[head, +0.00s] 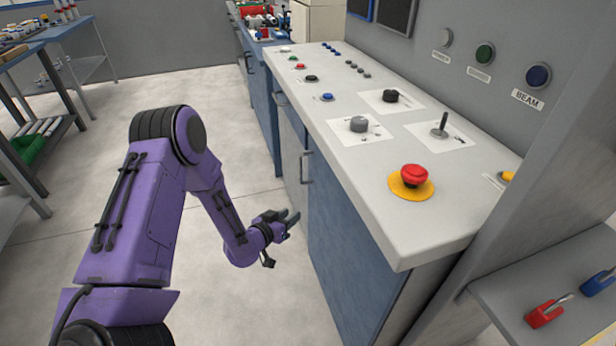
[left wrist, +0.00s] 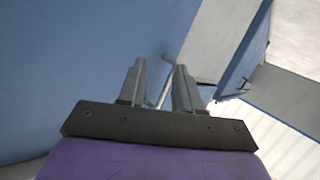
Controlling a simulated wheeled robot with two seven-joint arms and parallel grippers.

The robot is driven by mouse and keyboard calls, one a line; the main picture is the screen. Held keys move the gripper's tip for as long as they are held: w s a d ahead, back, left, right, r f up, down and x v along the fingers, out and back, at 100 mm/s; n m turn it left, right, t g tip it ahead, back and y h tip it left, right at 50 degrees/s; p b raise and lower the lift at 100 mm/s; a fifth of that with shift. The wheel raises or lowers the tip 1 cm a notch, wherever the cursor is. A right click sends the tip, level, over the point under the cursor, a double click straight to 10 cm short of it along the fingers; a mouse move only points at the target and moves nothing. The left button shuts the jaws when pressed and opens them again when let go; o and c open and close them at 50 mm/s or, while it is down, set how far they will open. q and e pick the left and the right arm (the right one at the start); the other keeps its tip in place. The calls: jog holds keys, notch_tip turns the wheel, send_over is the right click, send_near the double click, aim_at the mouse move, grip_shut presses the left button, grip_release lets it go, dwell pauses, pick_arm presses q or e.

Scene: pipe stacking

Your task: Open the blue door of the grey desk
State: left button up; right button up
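The grey desk (head: 362,200) stands at the right of the head view. Its blue door (head: 345,262) is on the near part of its front and looks shut. The door's slim grey handle (head: 304,168) is upright near the door's left edge. My left gripper (head: 291,221) is in front of the door, a little below the handle in the picture. In the left wrist view the two fingers (left wrist: 158,84) are apart, with the thin handle bar (left wrist: 165,72) showing in the gap between them. I cannot tell whether they touch it. My right gripper is not in view.
The desk's light top (head: 375,190) bears several buttons and knobs, with a red emergency button (head: 414,175) near the front. The floor (head: 215,100) left of the desk is clear. Workbenches stand far left.

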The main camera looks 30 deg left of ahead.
pick_arm(q)
jog(key=w+a+r+m+t+h+b, duration=0.1)
jog(key=w+a+r+m+t+h, duration=0.1)
jog(key=w+a+r+m+t, duration=0.4)
jog(key=n+g+b, duration=0.1)
jog(key=n+g, duration=0.1)
send_over(301, 182)
jog(key=shift+w+a+r, duration=0.25)
jog(key=shift+w+r, duration=0.05)
jog(key=shift+r, duration=0.1)
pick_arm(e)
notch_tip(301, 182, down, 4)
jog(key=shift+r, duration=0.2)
pick_arm(q)
grip_shut()
